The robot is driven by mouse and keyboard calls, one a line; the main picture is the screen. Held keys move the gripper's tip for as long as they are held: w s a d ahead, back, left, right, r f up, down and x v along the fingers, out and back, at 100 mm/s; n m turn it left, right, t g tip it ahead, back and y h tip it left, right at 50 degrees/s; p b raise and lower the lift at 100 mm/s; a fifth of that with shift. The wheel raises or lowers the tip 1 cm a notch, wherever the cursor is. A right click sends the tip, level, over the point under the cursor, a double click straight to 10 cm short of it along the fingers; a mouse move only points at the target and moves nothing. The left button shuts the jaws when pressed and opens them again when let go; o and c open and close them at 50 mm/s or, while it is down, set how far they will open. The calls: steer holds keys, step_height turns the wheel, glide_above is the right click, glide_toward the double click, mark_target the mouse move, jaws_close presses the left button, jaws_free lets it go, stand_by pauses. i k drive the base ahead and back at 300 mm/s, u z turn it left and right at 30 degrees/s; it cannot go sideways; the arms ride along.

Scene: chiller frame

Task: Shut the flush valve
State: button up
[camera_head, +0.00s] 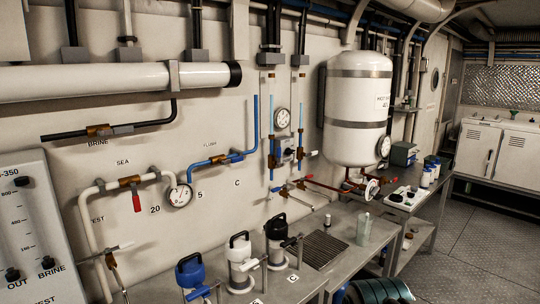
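The flush valve (219,160) appears to be the brass valve on the blue pipe (256,122), below a small wall label (210,145) that seems to read FLUSH. Its blue lever (238,157) looks roughly in line with the pipe, sloping slightly. The pipe bends down on the left toward a round gauge (180,195) and rises on the right. My gripper is not in view.
A red-handled valve (132,190) sits on the white SEA pipe left of the gauge. A brass BRINE valve (98,131) is above it. Several canisters (240,262) stand on the metal bench (340,228) below. A white tank (358,105) hangs right. Floor (470,250) is clear at right.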

mark_target(238, 159)
steer(key=u, duration=0.05)
steer(key=i, duration=0.95)
steer(key=u, duration=0.45)
